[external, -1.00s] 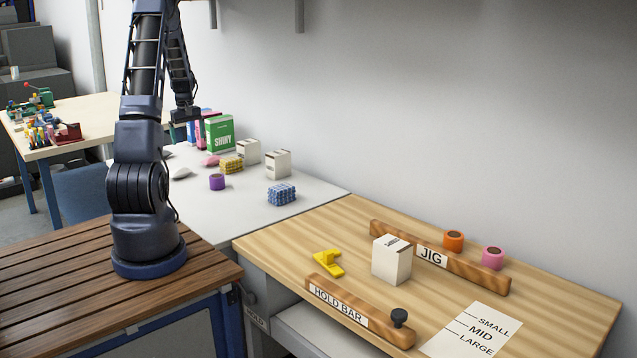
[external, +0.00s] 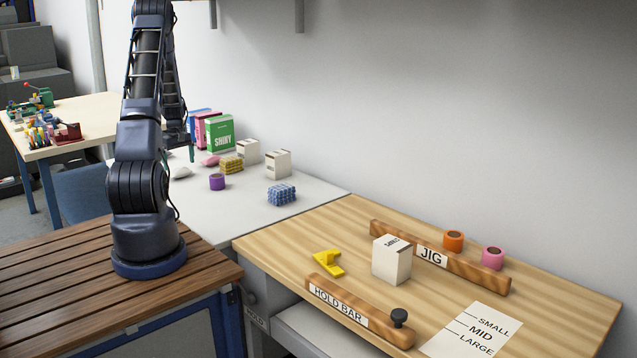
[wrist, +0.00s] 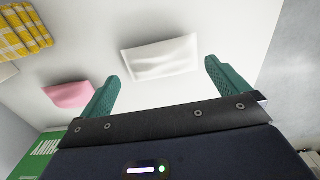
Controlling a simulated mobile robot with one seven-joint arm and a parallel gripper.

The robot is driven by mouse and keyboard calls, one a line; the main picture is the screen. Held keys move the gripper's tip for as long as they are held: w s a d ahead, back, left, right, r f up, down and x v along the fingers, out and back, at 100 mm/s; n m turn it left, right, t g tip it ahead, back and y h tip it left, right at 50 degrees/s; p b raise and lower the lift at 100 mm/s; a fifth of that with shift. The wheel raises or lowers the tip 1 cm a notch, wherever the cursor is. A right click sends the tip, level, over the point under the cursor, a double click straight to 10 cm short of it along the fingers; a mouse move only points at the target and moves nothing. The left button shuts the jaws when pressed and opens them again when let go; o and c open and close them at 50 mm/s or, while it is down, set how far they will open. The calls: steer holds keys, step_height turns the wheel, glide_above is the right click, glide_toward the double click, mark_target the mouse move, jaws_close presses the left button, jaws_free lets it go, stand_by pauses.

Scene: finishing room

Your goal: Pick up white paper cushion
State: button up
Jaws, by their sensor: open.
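The white paper cushion (wrist: 160,58) lies flat on the pale table, crinkled and roughly rectangular, in the wrist view just beyond and between my fingertips. A white cushion also shows in the external view (external: 181,172), near the table's left edge beside my arm. My gripper (wrist: 161,73) is open and empty, its two teal fingers spread to either side of the cushion's near edge in the picture. In the external view my gripper (external: 191,154) hangs above the far part of that table, partly hidden by my arm. I cannot tell its exact height.
A pink cushion (wrist: 68,95) lies left of the white one in the wrist view.

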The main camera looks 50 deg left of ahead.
mark_target(179, 170)
step_height(179, 170, down, 5)
steer(key=shift+s+r, duration=0.1)
steer(key=shift+r, duration=0.1)
steer(key=c, duration=0.7)
